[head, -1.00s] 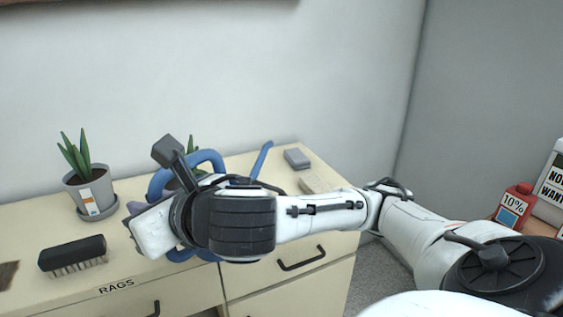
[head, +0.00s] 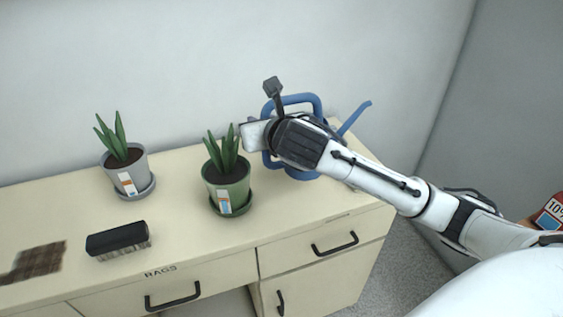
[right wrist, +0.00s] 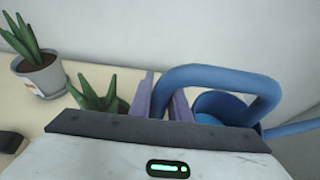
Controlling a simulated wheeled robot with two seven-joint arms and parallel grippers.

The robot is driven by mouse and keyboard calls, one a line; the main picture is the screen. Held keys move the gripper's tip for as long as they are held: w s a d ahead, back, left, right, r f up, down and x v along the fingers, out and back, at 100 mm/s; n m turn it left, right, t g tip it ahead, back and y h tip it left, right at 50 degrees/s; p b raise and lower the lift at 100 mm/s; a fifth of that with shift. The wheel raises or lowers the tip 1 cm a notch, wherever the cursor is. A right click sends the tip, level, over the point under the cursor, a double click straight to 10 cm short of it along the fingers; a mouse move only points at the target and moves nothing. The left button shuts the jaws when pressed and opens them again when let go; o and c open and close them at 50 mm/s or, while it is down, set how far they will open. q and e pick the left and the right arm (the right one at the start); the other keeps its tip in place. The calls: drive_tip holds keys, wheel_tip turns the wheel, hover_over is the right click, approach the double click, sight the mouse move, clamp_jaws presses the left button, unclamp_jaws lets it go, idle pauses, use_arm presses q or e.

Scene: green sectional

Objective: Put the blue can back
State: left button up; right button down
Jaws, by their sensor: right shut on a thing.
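The blue can (head: 302,98) is a watering can with a big loop handle and a thin spout, at the right end of the cream cabinet in the head view. My right arm covers most of its body. In the right wrist view the can's handle (right wrist: 218,75) passes between the purple fingers of my right gripper (right wrist: 165,98), which is shut on it. I cannot tell whether the can's base touches the cabinet top. My left gripper is not in view.
A green pot plant (head: 228,180) stands just left of the can. A grey pot plant (head: 126,168), a black brush (head: 117,238) and a brown checked cloth (head: 38,261) are farther left on the cabinet (head: 185,240). A red container (head: 551,212) is at the right edge.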

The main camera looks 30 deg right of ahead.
wheel_tip(320, 180, down, 7)
drive_tip(key=shift+b, duration=0.4)
drive_tip(key=shift+f, duration=0.25)
drive_tip(key=c, duration=1.7)
unclamp_jaws()
drive_tip(key=shift+f, duration=0.15)
drive_tip(key=shift+o, duration=0.2)
drive_tip(key=v, duration=1.2)
drive_tip(key=shift+p, duration=0.3)
